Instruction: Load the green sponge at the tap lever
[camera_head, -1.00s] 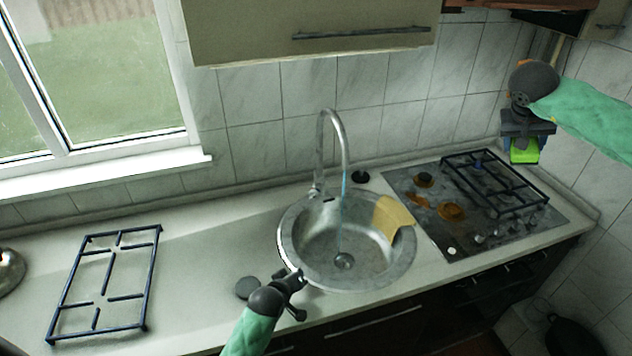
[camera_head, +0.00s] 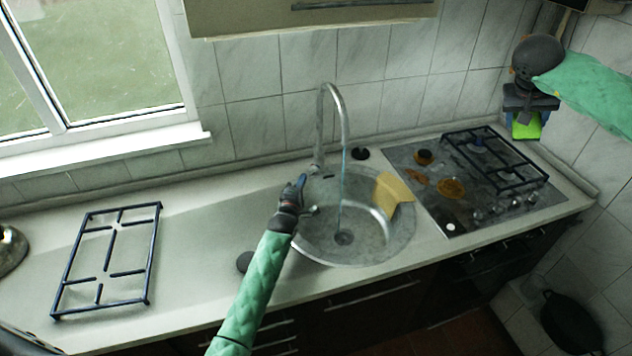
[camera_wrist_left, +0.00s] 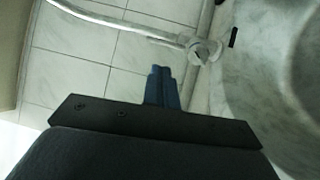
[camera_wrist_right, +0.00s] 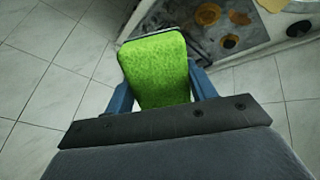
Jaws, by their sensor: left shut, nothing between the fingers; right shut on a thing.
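The green sponge (camera_wrist_right: 158,70) is between the blue fingers of my right gripper (camera_wrist_right: 160,85), which is shut on it. In the head view the sponge (camera_head: 526,127) hangs below my right gripper (camera_head: 528,112), high above the hob's right side. My left gripper (camera_head: 301,181) is shut and empty, over the sink's left rim near the tap base. The tap (camera_head: 340,120) has a tall curved spout with a thin stream of water running down. In the left wrist view the tap's base and lever area (camera_wrist_left: 205,50) lies just beyond the closed fingertips (camera_wrist_left: 161,72).
A round sink (camera_head: 390,245) has a yellow cloth (camera_head: 394,192) over its right rim. The stained hob (camera_head: 440,215) carries one grate (camera_head: 495,160). Another grate (camera_head: 108,262) lies on the left counter. A dark round plug (camera_head: 360,153) sits behind the sink. The counter left of the sink is mostly clear.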

